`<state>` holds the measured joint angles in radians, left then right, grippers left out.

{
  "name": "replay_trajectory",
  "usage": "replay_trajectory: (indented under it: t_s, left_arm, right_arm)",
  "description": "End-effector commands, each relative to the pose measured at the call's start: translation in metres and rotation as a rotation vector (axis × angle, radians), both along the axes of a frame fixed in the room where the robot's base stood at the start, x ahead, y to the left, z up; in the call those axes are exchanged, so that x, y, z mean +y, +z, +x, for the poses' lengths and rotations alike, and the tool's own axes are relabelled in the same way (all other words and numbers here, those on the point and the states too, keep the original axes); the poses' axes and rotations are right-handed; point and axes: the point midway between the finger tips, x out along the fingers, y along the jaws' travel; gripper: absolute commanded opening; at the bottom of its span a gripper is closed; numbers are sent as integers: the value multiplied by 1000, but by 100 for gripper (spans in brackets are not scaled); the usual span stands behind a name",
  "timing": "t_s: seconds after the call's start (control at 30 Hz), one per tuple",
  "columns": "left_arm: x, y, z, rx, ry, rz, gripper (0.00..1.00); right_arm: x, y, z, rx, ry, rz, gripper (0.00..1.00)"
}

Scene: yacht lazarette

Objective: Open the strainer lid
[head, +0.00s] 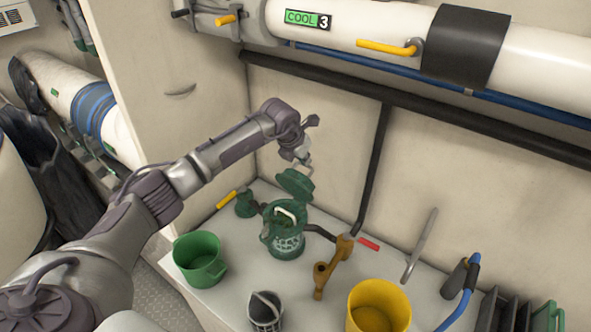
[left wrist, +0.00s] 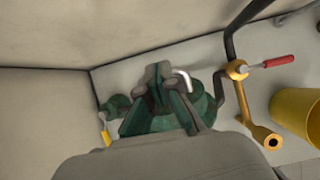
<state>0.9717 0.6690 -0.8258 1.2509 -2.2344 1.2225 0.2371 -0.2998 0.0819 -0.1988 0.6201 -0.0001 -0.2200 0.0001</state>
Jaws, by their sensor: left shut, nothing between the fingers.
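The green strainer (head: 285,241) stands on the white bench in the head view, with a see-through lower bowl and a pale bent handle at its top. My right gripper is not in view.
A green mug (head: 199,259), a grey basket (head: 265,312), a yellow bucket (head: 378,308) and a bronze valve fitting (head: 328,269) with a red handle surround the strainer. A dark pipe (head: 376,165) rises behind. A wall closes the back.

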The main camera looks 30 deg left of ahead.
Motion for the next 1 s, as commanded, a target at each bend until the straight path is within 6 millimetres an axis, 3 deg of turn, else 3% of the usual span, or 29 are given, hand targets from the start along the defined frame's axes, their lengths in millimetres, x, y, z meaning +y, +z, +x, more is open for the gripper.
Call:
replay_trajectory:
  t_s: [0.4, 1.0]
  left_arm:
    - [-5, -13, 30, 50, 0, 7, 0]
    - [-5, -12, 36, 47, 0, 8, 0]
  right_arm:
    - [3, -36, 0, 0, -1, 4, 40]
    - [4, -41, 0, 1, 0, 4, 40]
